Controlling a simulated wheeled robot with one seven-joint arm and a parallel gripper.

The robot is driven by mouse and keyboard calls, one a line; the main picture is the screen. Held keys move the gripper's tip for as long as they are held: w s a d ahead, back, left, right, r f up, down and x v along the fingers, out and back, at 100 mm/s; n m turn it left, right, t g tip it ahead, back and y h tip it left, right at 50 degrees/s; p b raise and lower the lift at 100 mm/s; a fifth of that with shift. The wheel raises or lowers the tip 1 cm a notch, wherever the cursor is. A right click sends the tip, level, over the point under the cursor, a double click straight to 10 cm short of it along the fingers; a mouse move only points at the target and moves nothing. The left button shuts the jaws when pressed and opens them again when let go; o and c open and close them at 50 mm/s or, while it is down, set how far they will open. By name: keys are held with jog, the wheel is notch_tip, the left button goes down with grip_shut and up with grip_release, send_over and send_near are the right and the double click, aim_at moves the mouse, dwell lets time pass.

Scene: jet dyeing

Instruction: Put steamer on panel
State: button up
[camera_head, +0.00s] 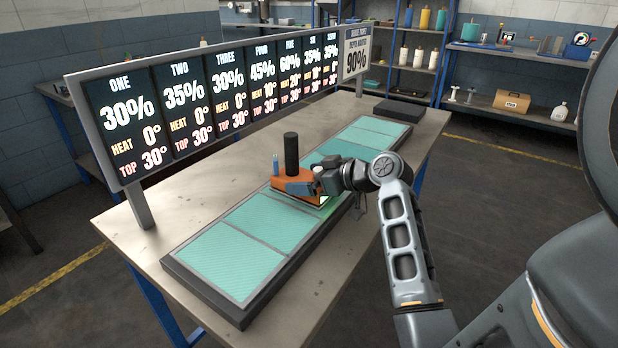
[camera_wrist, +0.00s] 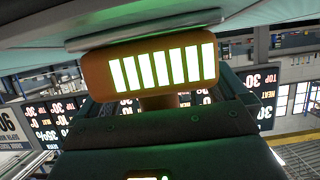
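The steamer (camera_head: 295,184) is orange with a black upright cylinder and a small blue part on top. It is over the middle of the long row of teal panels (camera_head: 225,262), with a bright glow along its lower edge. I cannot tell whether it touches the panel beneath. My gripper (camera_head: 326,181) is at the steamer's right end and appears shut on it. In the wrist view, the steamer's orange end (camera_wrist: 96,72) shows a row of lit bars, and its orange neck runs down behind the dark gripper body. The fingertips are mostly hidden.
The panels lie in a dark frame (camera_head: 205,301) on a metal table (camera_head: 130,226). A long display board (camera_head: 205,100) stands behind them with percent, heat and top readings. A dark flat box (camera_head: 400,110) sits at the far end. Shelves with bottles line the back wall.

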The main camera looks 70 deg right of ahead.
jog(key=shift+r, duration=0.15)
jog(key=shift+s, duration=0.4)
jog(key=v, duration=1.1)
jog(key=shift+b, duration=0.3)
jog(key=shift+s+a, duration=0.1)
jog(key=shift+c, duration=0.5)
dwell(0.5)
